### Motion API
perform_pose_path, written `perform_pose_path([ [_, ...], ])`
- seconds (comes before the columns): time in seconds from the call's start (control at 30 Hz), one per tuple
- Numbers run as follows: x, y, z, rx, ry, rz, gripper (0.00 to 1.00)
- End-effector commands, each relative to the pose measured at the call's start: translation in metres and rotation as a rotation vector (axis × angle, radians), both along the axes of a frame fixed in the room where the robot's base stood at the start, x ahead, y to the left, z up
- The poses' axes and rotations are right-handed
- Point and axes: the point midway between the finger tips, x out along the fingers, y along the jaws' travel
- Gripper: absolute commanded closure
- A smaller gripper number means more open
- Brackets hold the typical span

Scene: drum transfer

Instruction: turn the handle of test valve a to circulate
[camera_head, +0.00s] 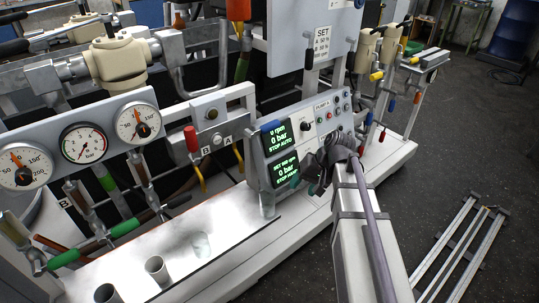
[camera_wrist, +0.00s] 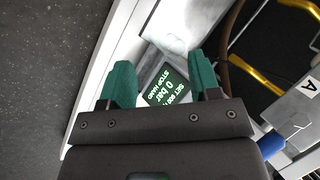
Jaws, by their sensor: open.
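A grey panel (camera_head: 215,120) carries the letters B and A; the A plate also shows at the right of the wrist view (camera_wrist: 305,88). A red handle (camera_head: 191,138) is at its left end, beside B. A blue handle (camera_head: 270,126) is to the right of A, above the green displays; blue also shows in the wrist view (camera_wrist: 271,144). I cannot tell for certain which handle belongs to test valve a, or its setting. My gripper (camera_head: 304,181) is open and empty, in front of the displays. Its teal fingers (camera_wrist: 162,80) are apart from the blue handle.
Two green displays (camera_head: 281,153) read 0 bar. The control panel (camera_head: 325,113) has several knobs and buttons. Yellow handles (camera_head: 201,180) hang below the A and B panel. Gauges (camera_head: 84,143) stand left. A metal tray (camera_head: 190,245) with cups is in front. The right floor holds metal rails (camera_head: 463,248).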

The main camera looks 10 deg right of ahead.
Motion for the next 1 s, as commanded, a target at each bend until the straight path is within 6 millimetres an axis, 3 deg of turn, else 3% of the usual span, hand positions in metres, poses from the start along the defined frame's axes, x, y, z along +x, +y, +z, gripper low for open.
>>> perform_pose_path([
  [0.03, 0.048, -0.01, -0.045, 0.174, -0.044, -0.029, 0.43],
  [0.07, 0.068, -0.012, -0.043, 0.291, -0.078, -0.036, 0.43],
  [0.13, 0.109, -0.02, -0.025, 0.551, -0.17, -0.047, 0.43],
  [0.2, 0.137, -0.028, 0.009, 0.777, -0.261, -0.039, 0.43],
  [0.27, 0.151, -0.03, 0.043, 0.929, -0.325, -0.022, 0.43],
  [0.3, 0.156, -0.029, 0.062, 1.005, -0.357, -0.01, 0.43],
  [0.4, 0.156, -0.03, 0.083, 1.114, -0.411, 0.008, 0.43],
  [0.63, 0.155, -0.021, 0.088, 1.13, -0.426, 0.02, 0.43],
  [1.0, 0.175, 0.056, 0.097, 1.128, -0.425, 0.02, 0.43],
])
